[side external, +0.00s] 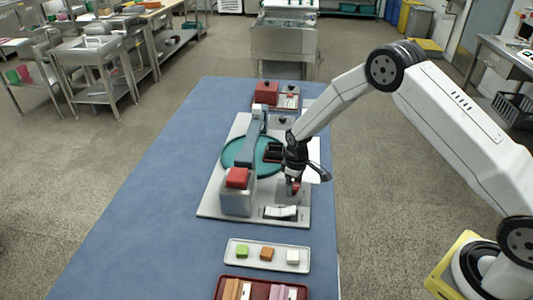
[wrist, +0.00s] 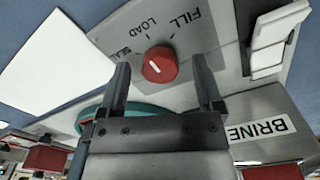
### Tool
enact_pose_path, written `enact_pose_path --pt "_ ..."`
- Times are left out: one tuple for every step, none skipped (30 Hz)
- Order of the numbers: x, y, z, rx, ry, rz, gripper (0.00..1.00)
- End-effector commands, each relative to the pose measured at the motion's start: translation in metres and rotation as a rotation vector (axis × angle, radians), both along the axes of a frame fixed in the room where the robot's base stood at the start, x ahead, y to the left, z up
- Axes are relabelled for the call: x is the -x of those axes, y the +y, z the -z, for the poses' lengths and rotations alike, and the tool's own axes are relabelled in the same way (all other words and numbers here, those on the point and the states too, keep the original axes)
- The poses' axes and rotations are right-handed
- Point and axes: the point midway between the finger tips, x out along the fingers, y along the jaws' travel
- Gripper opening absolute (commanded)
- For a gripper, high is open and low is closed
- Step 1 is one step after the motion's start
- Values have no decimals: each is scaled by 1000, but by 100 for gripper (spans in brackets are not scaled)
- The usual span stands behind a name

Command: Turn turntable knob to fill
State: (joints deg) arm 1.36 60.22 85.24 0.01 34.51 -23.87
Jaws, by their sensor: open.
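The red turntable knob (wrist: 161,66) sits on a grey panel in the wrist view, with SEAL, LOAD and FILL printed around it. Its short white mark slants to the upper left, on the LOAD and SEAL side rather than at the FILL label (wrist: 181,19). My gripper (wrist: 160,63) is open, with one finger on each side of the knob; I cannot tell whether either touches it. In the side view my gripper (side external: 294,186) points down at the panel's right part, and the knob is a small red patch at its tips. The teal turntable (side external: 233,154) lies left of it.
A white rocker piece (side external: 280,211) is near the panel's front edge. A white tray (side external: 233,258) with coloured cubes lies in front. The blue table's left side is clear.

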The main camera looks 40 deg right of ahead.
Motion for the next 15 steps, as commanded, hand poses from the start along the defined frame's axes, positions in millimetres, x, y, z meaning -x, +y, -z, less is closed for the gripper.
enact_pose_path --pt "0 0 0 0 0 0 85" --pt "0 0 0 0 0 0 85" --pt "0 0 0 0 0 0 85" --pt "0 0 0 0 0 0 85" --pt "0 0 0 0 0 0 85" --pt "0 0 0 0 0 0 85" --pt "0 0 0 0 0 0 75" --pt "0 0 0 0 0 0 66" --pt "0 0 0 0 0 0 53" --pt "0 0 0 0 0 0 43" --pt "0 0 0 0 0 0 34" --pt "0 0 0 0 0 0 21" --pt "0 0 0 0 0 0 12" --pt "0 0 0 0 0 0 2" --pt "0 0 0 0 0 0 0"
